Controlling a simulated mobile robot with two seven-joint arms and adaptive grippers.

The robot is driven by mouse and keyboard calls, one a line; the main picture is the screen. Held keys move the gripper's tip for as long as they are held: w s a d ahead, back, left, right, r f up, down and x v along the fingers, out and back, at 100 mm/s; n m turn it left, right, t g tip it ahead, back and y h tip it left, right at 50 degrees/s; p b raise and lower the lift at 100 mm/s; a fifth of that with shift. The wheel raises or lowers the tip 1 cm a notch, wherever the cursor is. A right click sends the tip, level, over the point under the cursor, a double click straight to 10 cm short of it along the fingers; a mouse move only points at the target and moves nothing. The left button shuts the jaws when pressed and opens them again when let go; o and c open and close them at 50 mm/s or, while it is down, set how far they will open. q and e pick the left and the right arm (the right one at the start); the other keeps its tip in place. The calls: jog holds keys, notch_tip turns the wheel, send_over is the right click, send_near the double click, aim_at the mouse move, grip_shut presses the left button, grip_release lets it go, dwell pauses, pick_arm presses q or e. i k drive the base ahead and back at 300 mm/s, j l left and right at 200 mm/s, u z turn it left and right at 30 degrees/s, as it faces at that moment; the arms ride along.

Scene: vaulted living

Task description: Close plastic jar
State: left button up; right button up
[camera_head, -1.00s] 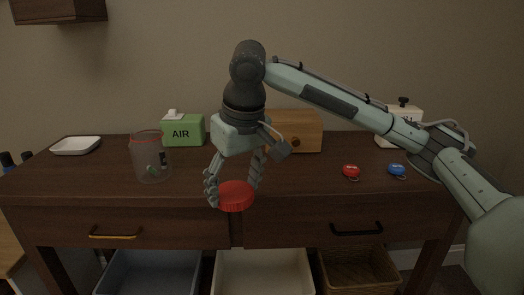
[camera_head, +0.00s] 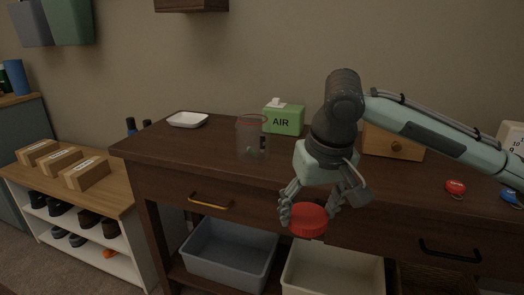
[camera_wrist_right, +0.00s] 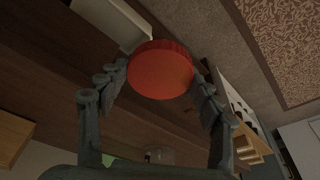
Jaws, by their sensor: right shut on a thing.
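A clear plastic jar (camera_head: 253,140) with a red rim stands upright and open on the dark wooden desk (camera_head: 180,150), with small dark items inside. My right gripper (camera_head: 311,213) is shut on the red lid (camera_head: 308,222), holding it in front of the desk's front edge, to the right of the jar and nearer to me. In the right wrist view the red lid (camera_wrist_right: 160,70) sits between the two fingers, and the jar shows only dimly near the bottom. My left gripper is not in view.
A green AIR box (camera_head: 284,121) stands behind the jar, a white dish (camera_head: 187,120) to its left. A wooden drawer box (camera_head: 393,143), a red tag (camera_head: 455,187) and a blue tag (camera_head: 510,196) are right. Bins (camera_head: 228,255) sit below; a shoe shelf (camera_head: 75,190) is left.

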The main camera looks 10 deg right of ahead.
aim_at(252, 128)
jog(key=k+j, duration=0.15)
jog(key=k, duration=0.45)
jog(key=z, duration=1.5)
